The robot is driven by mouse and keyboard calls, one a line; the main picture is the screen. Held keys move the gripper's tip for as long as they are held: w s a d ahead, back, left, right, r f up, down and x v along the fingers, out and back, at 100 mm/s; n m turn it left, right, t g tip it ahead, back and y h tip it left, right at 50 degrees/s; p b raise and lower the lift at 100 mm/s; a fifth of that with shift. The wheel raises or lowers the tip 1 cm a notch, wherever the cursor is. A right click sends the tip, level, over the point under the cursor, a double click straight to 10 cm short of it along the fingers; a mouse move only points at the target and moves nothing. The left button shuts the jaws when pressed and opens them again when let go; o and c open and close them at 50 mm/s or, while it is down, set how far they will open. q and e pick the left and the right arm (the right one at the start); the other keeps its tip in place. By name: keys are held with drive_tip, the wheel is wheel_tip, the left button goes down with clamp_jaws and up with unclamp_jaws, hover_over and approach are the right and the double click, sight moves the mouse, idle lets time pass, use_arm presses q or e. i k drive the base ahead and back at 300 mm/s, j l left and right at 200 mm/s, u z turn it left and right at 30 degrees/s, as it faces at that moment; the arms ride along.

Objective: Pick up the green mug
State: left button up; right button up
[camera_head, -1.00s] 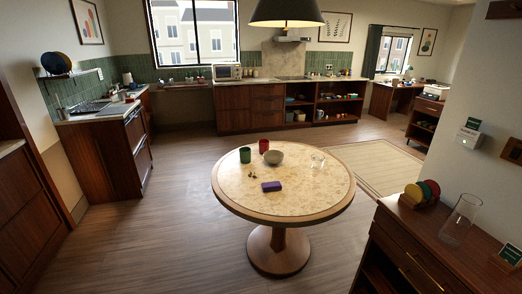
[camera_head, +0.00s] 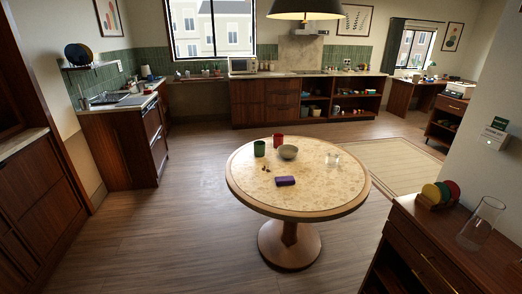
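The green mug (camera_head: 259,148) stands upright near the far left edge of the round table (camera_head: 250,190). A red mug (camera_head: 278,140) stands just behind it to the right. A beige bowl (camera_head: 288,152) sits to the right of the green mug. A purple block-like item (camera_head: 285,181) lies nearer the front of the table. Neither of my grippers shows in the view.
A clear glass (camera_head: 332,159) and a few tiny dark items (camera_head: 266,168) are on the table. A wooden cabinet (camera_head: 420,245) stands at the front right, bearing a glass vase (camera_head: 481,222). Open floor (camera_head: 190,225) lies left of the table.

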sight(259, 148)
drive_tip(key=i+j+z, duration=0.15)
drive_tip(key=i+j, duration=0.3)
drive_tip(key=i+j+z, duration=0.1)
drive_tip(key=i+j, duration=0.4)
drive_tip(key=i+j+z, duration=0.15)
drive_tip(key=i+j, duration=0.3)
drive_tip(key=i+j+z, duration=0.15)
drive_tip(key=i+j, duration=0.25)
drive_tip(key=j, duration=0.25)
